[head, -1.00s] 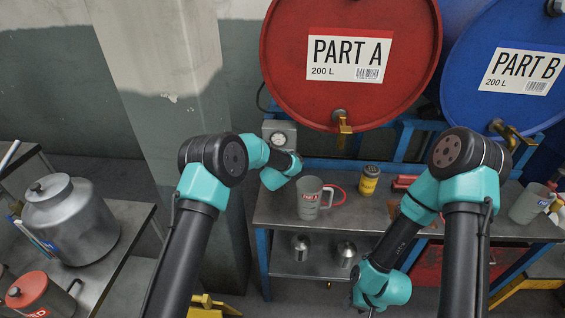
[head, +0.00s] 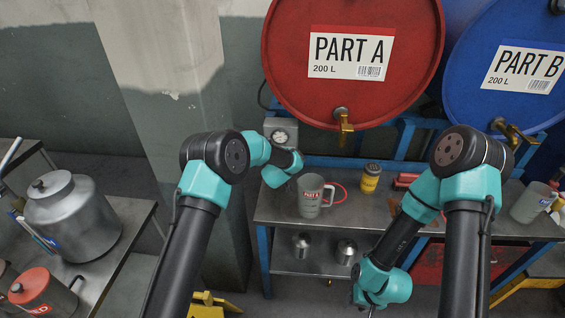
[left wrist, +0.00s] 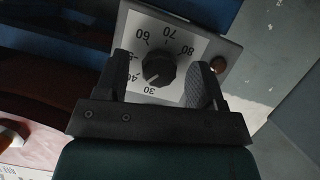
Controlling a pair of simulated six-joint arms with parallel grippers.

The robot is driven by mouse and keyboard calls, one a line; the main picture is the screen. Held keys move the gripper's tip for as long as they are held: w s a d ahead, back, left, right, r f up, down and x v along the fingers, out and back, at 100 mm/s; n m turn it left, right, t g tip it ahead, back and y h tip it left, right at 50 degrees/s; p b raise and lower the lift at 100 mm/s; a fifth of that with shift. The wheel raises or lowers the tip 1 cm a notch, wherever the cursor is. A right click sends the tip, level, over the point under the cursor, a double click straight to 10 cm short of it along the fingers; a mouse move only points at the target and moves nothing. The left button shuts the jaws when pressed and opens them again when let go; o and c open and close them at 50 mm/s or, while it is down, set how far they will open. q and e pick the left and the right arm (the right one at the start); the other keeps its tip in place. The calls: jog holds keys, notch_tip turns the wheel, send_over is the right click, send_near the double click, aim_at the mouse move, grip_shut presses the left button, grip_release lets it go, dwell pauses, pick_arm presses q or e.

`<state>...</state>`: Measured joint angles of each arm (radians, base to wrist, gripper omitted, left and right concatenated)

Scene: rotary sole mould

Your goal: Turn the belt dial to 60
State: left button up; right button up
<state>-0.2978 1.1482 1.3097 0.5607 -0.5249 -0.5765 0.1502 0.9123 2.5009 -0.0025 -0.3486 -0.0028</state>
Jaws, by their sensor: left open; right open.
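The belt dial is a black knob (left wrist: 158,70) on a white plate marked 30 to 80, on a grey box in the left wrist view. Its pointer seems to face the low end, near 30 to 40, but is hard to read. My left gripper (left wrist: 162,88) is open, its two dark fingers on either side of the knob, with gaps between. In the head view, my left gripper's fingers are hidden behind its wrist. My right gripper (head: 367,306) is low at the bottom of the head view, open, its fingertips barely visible.
A grey mug (head: 310,197) and a yellow jar (head: 370,180) stand on the metal bench. Red (head: 350,60) and blue (head: 505,70) drums with taps hang above.

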pick_arm(q)
jog(key=shift+s, duration=0.15)
jog(key=v, duration=1.7)
